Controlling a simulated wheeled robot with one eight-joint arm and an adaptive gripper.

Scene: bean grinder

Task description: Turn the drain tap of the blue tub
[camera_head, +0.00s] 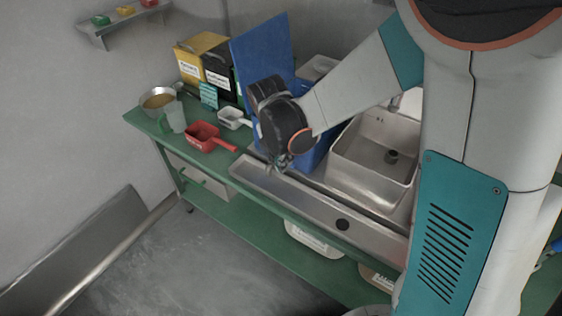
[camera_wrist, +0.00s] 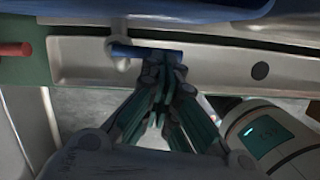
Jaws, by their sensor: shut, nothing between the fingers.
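The blue tub (camera_head: 318,153) stands behind the metal trough, mostly hidden by my arm in the head view. Its underside edge (camera_wrist: 215,10) runs along the top of the wrist view. The drain tap has a pale body (camera_wrist: 119,50) and a blue bar handle (camera_wrist: 138,51) lying crosswise to the right. My gripper (camera_wrist: 165,62) is shut and empty, with its fingertips at the right part of the handle; I cannot tell whether they touch it. In the head view my gripper (camera_head: 278,166) points down at the trough in front of the tub, and the tap is not clearly visible.
The metal trough (camera_head: 300,200) with a dark drain hole runs along the green bench's front edge. A steel sink (camera_head: 372,165) stands to the right. A red scoop (camera_head: 205,136), a white scoop (camera_head: 233,117) and a tall blue panel (camera_head: 262,50) are on the left.

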